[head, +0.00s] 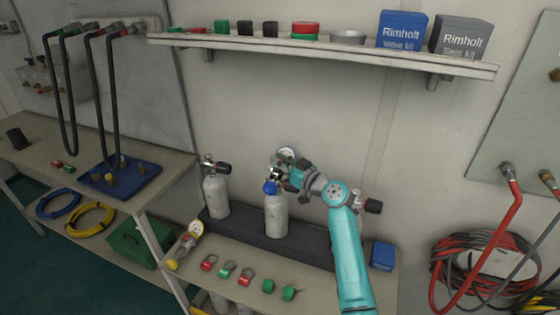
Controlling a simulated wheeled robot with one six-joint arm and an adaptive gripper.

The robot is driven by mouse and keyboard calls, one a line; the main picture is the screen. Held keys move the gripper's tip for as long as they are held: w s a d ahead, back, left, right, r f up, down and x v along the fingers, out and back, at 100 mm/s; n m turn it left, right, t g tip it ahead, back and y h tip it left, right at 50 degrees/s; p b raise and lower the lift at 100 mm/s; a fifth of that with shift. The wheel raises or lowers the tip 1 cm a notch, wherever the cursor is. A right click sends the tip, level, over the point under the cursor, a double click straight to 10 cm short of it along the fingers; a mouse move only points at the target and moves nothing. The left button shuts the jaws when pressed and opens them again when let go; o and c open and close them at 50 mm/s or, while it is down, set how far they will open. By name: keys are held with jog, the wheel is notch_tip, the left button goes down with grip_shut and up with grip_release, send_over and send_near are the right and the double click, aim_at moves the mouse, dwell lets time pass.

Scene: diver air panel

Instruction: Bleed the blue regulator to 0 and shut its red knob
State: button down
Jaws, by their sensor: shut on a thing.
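The blue regulator (270,187) sits on top of the middle grey cylinder (276,217), which stands upright on the lower bench. A round pale gauge (286,153) shows just above and behind my gripper. My gripper (281,173) is at the top of this cylinder, shut on a small part of the regulator's fittings. My gripper covers much of the valve and fittings. I cannot make out the red knob, the gauge reading or exactly which part is between the fingers.
A second cylinder (216,195) with a dark knob stands to the left. Another dark valve knob (373,206) is to the right, behind my arm. Several red and green clips (247,275) lie in front. A yellow-ended gauge tool (185,247) lies at the bench's left.

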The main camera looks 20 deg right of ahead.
jog(key=shift+f+n+g+y, duration=0.1)
jog(key=shift+n+g+y, duration=0.35)
jog(key=shift+y, duration=0.25)
jog(key=c, duration=1)
grip_release()
jog(key=v, duration=1.2)
jog(key=shift+s, duration=0.1)
